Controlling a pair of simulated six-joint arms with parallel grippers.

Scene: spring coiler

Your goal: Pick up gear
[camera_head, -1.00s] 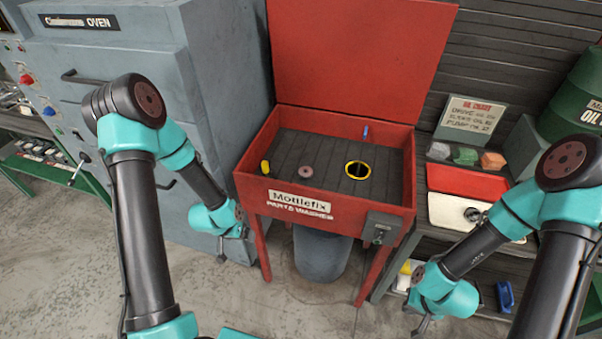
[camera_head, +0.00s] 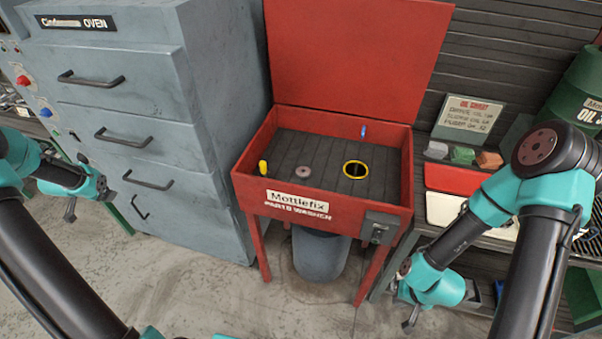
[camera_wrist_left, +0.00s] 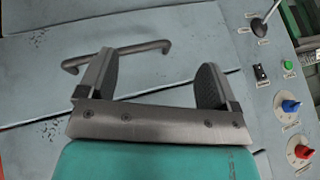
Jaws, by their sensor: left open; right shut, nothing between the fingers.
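A small round pinkish-grey piece with a centre hole (camera_head: 303,172), which looks like the gear, lies flat on the slatted floor of the red parts washer (camera_head: 365,204). My left gripper (camera_head: 71,212) is at the far left of the head view, in front of the grey oven and well away from the washer. In the left wrist view its two fingers (camera_wrist_left: 155,85) are apart and empty, with the oven front behind them. My right gripper (camera_head: 409,326) is shut and empty, low at the right, below and to the right of the washer.
The grey oven (camera_head: 215,110) with several handles stands left of the washer. A shelf bench is at right.

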